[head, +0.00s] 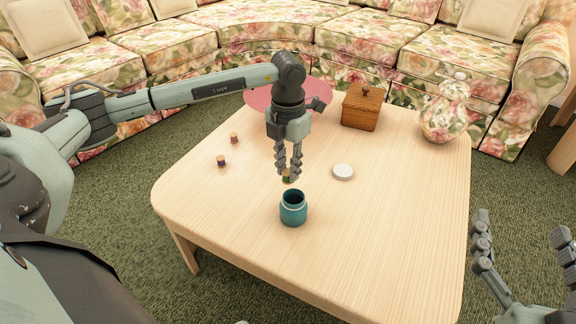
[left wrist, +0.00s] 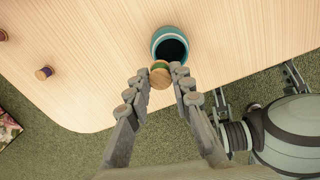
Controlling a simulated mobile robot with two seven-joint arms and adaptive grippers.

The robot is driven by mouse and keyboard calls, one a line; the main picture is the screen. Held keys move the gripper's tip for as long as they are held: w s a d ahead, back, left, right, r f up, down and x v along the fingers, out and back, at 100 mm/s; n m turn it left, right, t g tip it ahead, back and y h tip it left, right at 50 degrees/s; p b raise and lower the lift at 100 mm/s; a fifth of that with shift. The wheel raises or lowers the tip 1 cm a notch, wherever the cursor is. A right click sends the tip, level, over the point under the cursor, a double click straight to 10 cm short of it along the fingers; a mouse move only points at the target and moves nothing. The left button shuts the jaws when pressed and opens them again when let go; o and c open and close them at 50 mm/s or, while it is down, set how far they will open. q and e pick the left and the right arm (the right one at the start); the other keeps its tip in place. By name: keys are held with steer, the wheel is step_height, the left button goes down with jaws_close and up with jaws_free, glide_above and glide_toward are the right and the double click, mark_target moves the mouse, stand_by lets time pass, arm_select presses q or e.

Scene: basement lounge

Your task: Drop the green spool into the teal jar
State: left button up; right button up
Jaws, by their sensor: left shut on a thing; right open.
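The teal jar (head: 293,208) stands upright and open on the wooden table. It also shows in the left wrist view (left wrist: 169,36), with a dark interior. My left gripper (head: 288,174) points down and is shut on the green spool (head: 287,177), above and slightly behind the jar in the head view. In the left wrist view the spool (left wrist: 160,76) shows its round wooden end between the fingertips, partly hidden by them, beside the jar's mouth in the picture. My right gripper (head: 522,254) is open and empty, off the table's right edge.
A white lid (head: 343,172) lies right of the jar. Two small spools, one purple (head: 222,161) and one brownish (head: 234,138), stand at left. A wooden box (head: 362,107), a floral vase (head: 445,111) and a pink round thing (head: 258,98) are at the back. The table's right front is clear.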

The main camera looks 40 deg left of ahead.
mark_target(288, 171)
arm_select(q)
steer(key=o, duration=0.8)
step_height(288, 171, up, 12)
stand_by(0.4)
stand_by(0.4)
